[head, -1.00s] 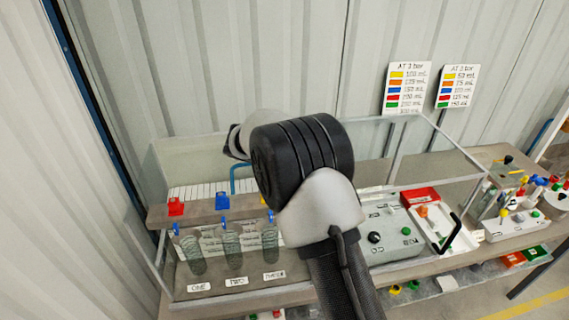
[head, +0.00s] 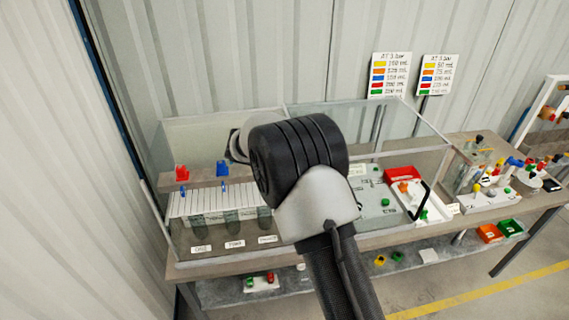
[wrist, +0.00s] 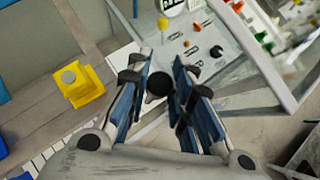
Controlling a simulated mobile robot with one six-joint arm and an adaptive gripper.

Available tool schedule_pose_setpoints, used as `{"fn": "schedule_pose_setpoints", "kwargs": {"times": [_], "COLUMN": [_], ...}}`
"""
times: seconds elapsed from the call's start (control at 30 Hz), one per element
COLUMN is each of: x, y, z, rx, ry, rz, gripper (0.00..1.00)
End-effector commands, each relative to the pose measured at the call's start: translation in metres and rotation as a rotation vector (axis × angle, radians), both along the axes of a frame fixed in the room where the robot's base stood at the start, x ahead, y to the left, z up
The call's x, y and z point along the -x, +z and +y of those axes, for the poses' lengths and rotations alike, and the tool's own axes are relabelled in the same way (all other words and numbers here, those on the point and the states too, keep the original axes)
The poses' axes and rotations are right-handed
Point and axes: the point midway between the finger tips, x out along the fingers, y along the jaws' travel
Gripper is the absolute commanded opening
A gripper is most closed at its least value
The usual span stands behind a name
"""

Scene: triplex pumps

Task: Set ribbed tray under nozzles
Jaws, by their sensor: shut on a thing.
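The white ribbed tray (head: 195,204) shows in the head view below the nozzle bar, across the upper parts of the clear beakers. Its ribbed edge shows at lower left in the wrist view (wrist: 45,155). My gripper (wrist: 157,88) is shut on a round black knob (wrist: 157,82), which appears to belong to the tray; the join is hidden. The red nozzle (head: 182,173) and blue nozzle (head: 222,168) stand on the bar in the head view. The yellow nozzle (wrist: 85,85) is left of my fingers in the wrist view. My arm hides the gripper in the head view.
Clear panels (head: 400,110) enclose the bench. Beakers (head: 198,228) stand behind labels at its front. A grey control panel (head: 372,205) and red bin (head: 402,174) lie to the right. Further right are crowded pump parts (head: 490,185).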

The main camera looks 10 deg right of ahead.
Motion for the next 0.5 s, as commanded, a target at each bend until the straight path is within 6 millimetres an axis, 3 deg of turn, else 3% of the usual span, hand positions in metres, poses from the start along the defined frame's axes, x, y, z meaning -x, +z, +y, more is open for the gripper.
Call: {"fn": "schedule_pose_setpoints", "kwargs": {"times": [0.33,0.37,0.5], "x": [0.0043,0.0044,0.0042], "y": [-0.0029,-0.0030,-0.0030], "z": [-0.0016,-0.0017,-0.0017], "rx": [0.004,0.004,0.003], "ry": [-0.008,-0.008,-0.008], "rz": [0.012,0.012,0.012], "gripper": [0.00,0.22,0.31]}}
